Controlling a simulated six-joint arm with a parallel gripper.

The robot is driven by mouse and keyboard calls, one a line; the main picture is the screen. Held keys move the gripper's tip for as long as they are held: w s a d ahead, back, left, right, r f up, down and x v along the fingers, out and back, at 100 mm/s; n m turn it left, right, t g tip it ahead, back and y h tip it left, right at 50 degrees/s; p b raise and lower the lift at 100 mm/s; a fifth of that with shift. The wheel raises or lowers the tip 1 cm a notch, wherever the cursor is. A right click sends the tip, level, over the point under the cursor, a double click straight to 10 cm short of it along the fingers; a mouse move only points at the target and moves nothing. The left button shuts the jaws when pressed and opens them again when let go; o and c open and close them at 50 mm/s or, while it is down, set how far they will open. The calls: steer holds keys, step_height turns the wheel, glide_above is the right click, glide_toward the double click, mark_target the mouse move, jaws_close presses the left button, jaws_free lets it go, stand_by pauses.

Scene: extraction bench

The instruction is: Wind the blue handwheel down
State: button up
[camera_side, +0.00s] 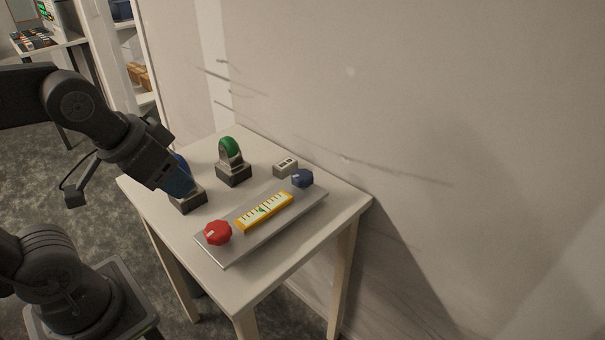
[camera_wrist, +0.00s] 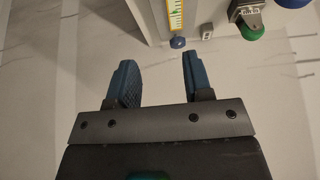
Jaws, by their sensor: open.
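The blue handwheel (camera_side: 182,181) stands on a dark block at the left of the white table in the side view. The end of my arm is in front of it and hides part of it. In the wrist view a small part of the blue handwheel (camera_wrist: 292,3) shows at the top right edge. My gripper (camera_wrist: 157,62) is open in the wrist view, with two dark blue fingers well apart and nothing between them. The handwheel is outside the jaws, up and to the right in that view. In the side view I cannot make out the fingers clearly.
A green handwheel (camera_side: 230,150) stands behind the blue one. A grey panel (camera_side: 232,248) carries a red knob (camera_side: 217,232), a yellow scale (camera_side: 264,212) and a blue knob (camera_side: 302,178). A small grey box (camera_side: 285,167) is near the wall.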

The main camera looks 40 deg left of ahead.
steer(key=shift+o, duration=0.8)
steer(key=shift+w+r, duration=0.2)
steer(key=shift+w, duration=0.05)
steer(key=o, duration=0.4)
steer(key=shift+n+g, duration=0.6)
steer(key=shift+n, duration=0.2)
steer(key=w+r, duration=0.1)
steer(key=w, duration=0.1)
steer(key=w+r, duration=0.1)
steer(key=w, duration=0.1)
steer(key=w+r, duration=0.1)
steer(key=w, duration=0.1)
steer(key=shift+w+a, duration=0.1)
steer(key=shift+a, duration=0.1)
steer(key=shift+o, duration=0.6)
steer(key=w+n+g, duration=0.1)
steer(key=w+n, duration=0.1)
steer(key=w, duration=0.7)
steer(key=shift+w+a+r+g, duration=0.25)
steer(key=shift+a+g, duration=0.05)
steer(key=n+g, duration=0.3)
steer(key=n, duration=0.1)
glide_above(302, 175)
step_height(302, 175, down, 9)
step_height(302, 175, down, 13)
steer(key=shift+f, duration=0.1)
steer(key=shift+c, duration=0.4)
steer(key=c, duration=0.8)
